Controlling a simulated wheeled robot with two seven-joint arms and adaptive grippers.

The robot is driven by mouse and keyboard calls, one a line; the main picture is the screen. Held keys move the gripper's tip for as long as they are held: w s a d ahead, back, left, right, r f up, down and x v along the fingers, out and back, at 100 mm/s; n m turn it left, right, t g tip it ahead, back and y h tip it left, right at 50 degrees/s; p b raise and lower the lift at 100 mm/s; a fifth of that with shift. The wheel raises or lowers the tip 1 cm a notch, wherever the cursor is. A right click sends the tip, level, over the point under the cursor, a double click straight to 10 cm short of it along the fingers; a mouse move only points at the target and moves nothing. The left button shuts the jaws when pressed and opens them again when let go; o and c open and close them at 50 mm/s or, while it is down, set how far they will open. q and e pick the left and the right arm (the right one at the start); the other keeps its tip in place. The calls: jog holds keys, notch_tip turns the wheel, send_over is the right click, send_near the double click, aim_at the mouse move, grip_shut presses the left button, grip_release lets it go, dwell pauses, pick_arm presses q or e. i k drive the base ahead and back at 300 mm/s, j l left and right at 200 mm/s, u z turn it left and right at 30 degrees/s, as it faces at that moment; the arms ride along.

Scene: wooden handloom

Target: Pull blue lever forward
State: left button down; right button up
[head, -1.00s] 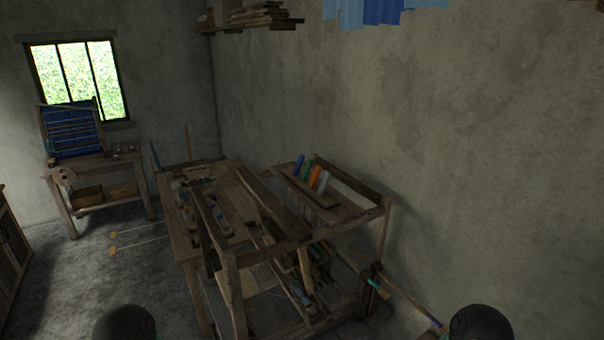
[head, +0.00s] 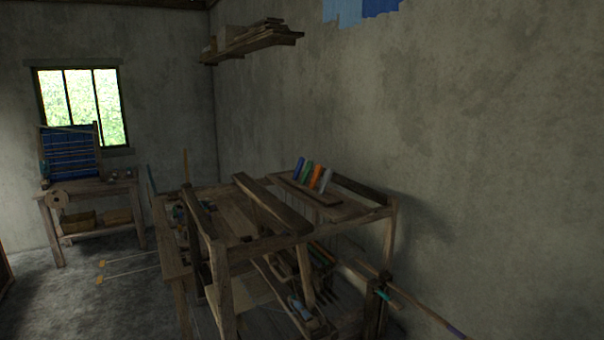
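A wooden handloom (head: 219,277) stands in the middle of the head view. A row of coloured upright pieces leans on its raised rear shelf (head: 353,208). The leftmost is a blue piece (head: 298,166), followed by a green piece (head: 307,172), an orange piece (head: 316,176) and a whitish piece (head: 325,181). I cannot tell whether the blue piece is the lever. A pale blue-grey piece (head: 299,307) shows low inside the frame. Neither of my grippers is in view.
A long rod (head: 416,306) with a purple-blue band sticks out at the loom's right, near a teal piece (head: 384,295). A side table (head: 95,188) with a blue-threaded frame stands under the window. A bare wall closes the right. Grey floor (head: 90,300) is open at left.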

aim_at(301, 160)
jog(key=u, duration=2.7)
jog(key=i, duration=0.35)
jog(key=i+l+z, duration=0.2)
jog(key=i+z, duration=0.15)
jog(key=i, duration=0.2)
jog(key=i+z, duration=0.35)
jog(key=i, duration=0.15)
jog(key=i+j+z, duration=0.1)
jog(key=i+z, duration=0.25)
jog(key=i, duration=0.2)
jog(key=i+j+z, duration=0.35)
jog(key=i, duration=0.2)
jog(key=i+z, duration=0.15)
jog(key=i, duration=0.85)
jog(key=i+z, duration=0.15)
jog(key=i, duration=0.85)
jog(key=i+j+z, duration=0.1)
jog(key=i+z, duration=0.15)
jog(key=i, duration=0.5)
jog(key=z, duration=3.5)
